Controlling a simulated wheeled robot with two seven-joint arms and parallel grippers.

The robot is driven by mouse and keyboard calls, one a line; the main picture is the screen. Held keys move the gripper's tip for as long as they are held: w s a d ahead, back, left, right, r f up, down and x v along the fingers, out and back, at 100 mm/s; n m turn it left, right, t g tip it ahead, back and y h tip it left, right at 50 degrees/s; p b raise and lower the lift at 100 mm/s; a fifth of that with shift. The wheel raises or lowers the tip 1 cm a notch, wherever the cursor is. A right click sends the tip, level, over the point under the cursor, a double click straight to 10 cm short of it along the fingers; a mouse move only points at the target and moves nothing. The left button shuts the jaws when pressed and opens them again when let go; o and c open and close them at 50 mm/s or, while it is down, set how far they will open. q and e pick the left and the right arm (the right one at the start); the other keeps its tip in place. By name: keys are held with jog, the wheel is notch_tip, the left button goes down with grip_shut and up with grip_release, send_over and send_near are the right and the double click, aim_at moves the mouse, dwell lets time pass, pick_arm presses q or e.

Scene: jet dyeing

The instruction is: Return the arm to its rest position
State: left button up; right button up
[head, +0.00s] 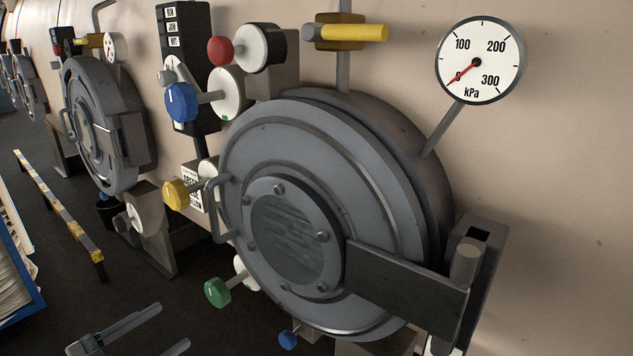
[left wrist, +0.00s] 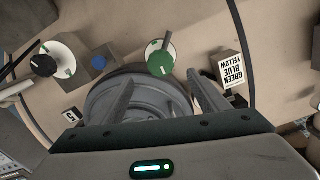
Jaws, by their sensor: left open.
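My left gripper (head: 172,326) shows at the bottom left of the head view, low over the dark floor. Its two fingers are spread apart with nothing between them. In the left wrist view its fingers (left wrist: 164,92) also stand apart and empty, with the grey round door behind them. The large round door (head: 335,190) of the dyeing machine is to the right of the gripper and closed against the pale vessel. My right gripper is in neither view.
Around the door stand blue (head: 182,102), red (head: 220,50), yellow (head: 176,194) and green (head: 217,292) knobs. A pressure gauge (head: 481,60) has its needle at the low end. A striped rail (head: 60,210) and blue-edged cart (head: 20,262) are at left. Dark floor is clear between.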

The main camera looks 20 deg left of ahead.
pick_arm(q)
jog(key=s+a+f+n+g+y, duration=0.1)
jog(key=a+f+n+y, duration=0.15)
jog(key=f, duration=0.65)
jog(key=s+a+f+n+y, duration=0.1)
jog(key=a+f+y, duration=0.25)
jog(key=f, duration=0.55)
jog(key=s+d+f+n+g+y, duration=0.1)
jog(key=s+f+n+g, duration=0.2)
jog(key=f, duration=1.2)
jog(key=s+d+f+g+h, duration=0.1)
jog(key=s+d+f, duration=0.4)
jog(key=d+f, duration=0.8)
jog(key=s+d+f+m+g+h, duration=0.1)
jog(key=s+d+f+g, duration=0.3)
jog(key=d+f, duration=1)
jog(key=d, duration=0.3)
jog(key=shift+s+d, duration=0.35)
jog(key=shift+s, duration=0.05)
jog(key=shift+a, duration=0.1)
